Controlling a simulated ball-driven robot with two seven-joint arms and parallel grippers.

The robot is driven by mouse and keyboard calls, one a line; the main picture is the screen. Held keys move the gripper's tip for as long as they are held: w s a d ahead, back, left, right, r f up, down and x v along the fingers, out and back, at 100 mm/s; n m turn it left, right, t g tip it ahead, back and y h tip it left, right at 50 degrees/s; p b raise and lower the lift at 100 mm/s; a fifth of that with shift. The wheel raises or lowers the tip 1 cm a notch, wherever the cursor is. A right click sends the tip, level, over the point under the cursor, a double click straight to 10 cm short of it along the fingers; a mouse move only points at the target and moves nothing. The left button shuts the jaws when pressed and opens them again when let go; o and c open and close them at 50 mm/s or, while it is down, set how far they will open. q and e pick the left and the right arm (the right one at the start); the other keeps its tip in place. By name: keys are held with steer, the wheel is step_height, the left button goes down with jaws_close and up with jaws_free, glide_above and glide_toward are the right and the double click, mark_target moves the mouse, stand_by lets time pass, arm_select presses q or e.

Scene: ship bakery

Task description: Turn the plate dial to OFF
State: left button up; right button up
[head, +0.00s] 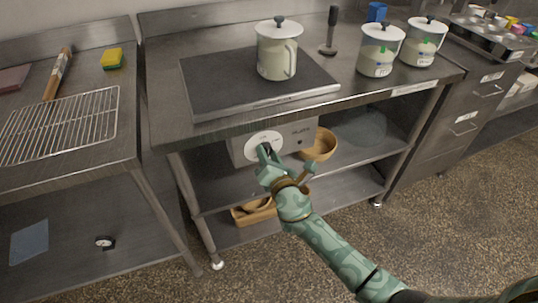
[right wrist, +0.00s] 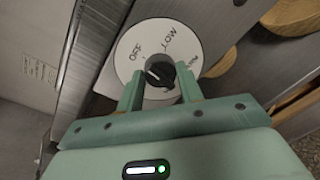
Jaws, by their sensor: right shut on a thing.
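The plate dial is a black knob (right wrist: 160,72) on a white disc (right wrist: 127,55) marked OFF and LOW, with another marking partly covered at the right. In the head view the white disc (head: 252,139) sits on the grey control box under the hot plate (head: 222,84); my gripper covers most of the knob there. My right gripper (head: 264,152) is shut on the knob, with one green finger on each side of it in the right wrist view (right wrist: 160,85). A small pale mark shows on the knob; I cannot tell clearly which marking it points to. My left gripper is out of view.
A lidded white pot (head: 275,55) stands on the hot plate. Two lidded canisters (head: 379,58) stand to its right. The steel table edge (head: 300,112) overhangs the dial, and a wooden bowl (head: 321,146) sits on the shelf beside the box. The floor in front is clear.

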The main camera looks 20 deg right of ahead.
steer(key=shift+f+n, duration=0.15)
steer(key=shift+n, duration=0.45)
steer(key=shift+s+a, duration=0.1)
steer(key=o, duration=1)
steer(key=s+p, duration=0.2)
steer(key=s, duration=1.4)
steer(key=shift+a+r, duration=0.15)
steer(key=shift+r, duration=0.25)
steer(key=shift+s, duration=0.1)
